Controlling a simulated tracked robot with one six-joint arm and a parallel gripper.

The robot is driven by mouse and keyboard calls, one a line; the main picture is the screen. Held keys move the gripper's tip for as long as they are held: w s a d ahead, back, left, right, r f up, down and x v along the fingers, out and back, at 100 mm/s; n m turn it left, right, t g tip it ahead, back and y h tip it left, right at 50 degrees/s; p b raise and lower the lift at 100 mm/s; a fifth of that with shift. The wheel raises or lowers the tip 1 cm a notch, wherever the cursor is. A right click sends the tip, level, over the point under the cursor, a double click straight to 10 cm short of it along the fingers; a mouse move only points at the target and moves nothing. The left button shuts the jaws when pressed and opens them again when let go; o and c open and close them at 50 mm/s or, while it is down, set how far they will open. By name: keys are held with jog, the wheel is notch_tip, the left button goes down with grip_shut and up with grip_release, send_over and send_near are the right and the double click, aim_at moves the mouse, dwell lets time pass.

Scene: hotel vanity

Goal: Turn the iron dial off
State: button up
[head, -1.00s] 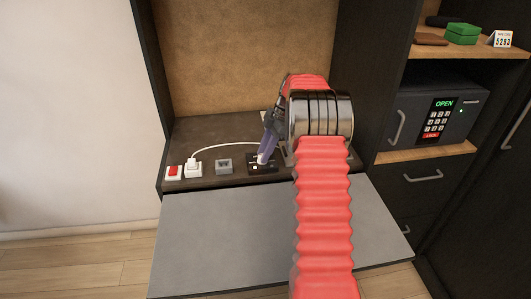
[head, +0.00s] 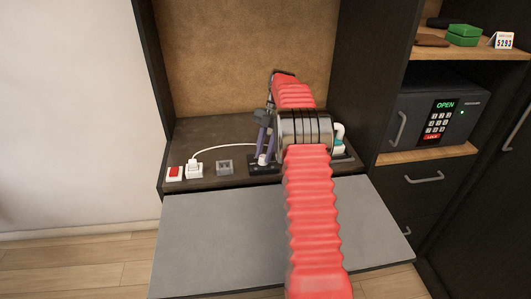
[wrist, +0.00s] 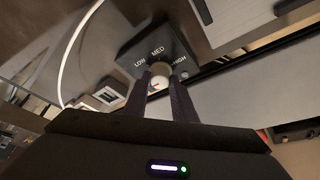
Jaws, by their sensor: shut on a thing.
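The dial (wrist: 160,82) is a round pale knob on a dark panel (wrist: 135,53) lettered LOW, MED and HIGH. My gripper (wrist: 160,77) is shut on it, with one dark purple finger on each side. A small dark mark shows on the knob's face, but I cannot tell its exact setting. No OFF label is visible. In the head view, the panel (head: 258,168) lies on the vanity top, and my gripper (head: 264,152) comes down on the dial from above. A white and green thing (head: 340,138), perhaps the iron, is partly hidden behind my arm.
A red switch (head: 175,172), a white plug (head: 194,169) with a white cord, and a small grey box (head: 224,166) stand left of the panel. A grey board (head: 220,220) is in front. A safe (head: 435,115) sits in the right-hand cabinet.

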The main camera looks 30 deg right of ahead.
jog(key=shift+s+a+f, duration=0.15)
jog(key=o, duration=1)
jog(key=shift+r, duration=0.2)
jog(key=v, duration=0.7)
jog(key=shift+r, duration=0.1)
dwell(0.4)
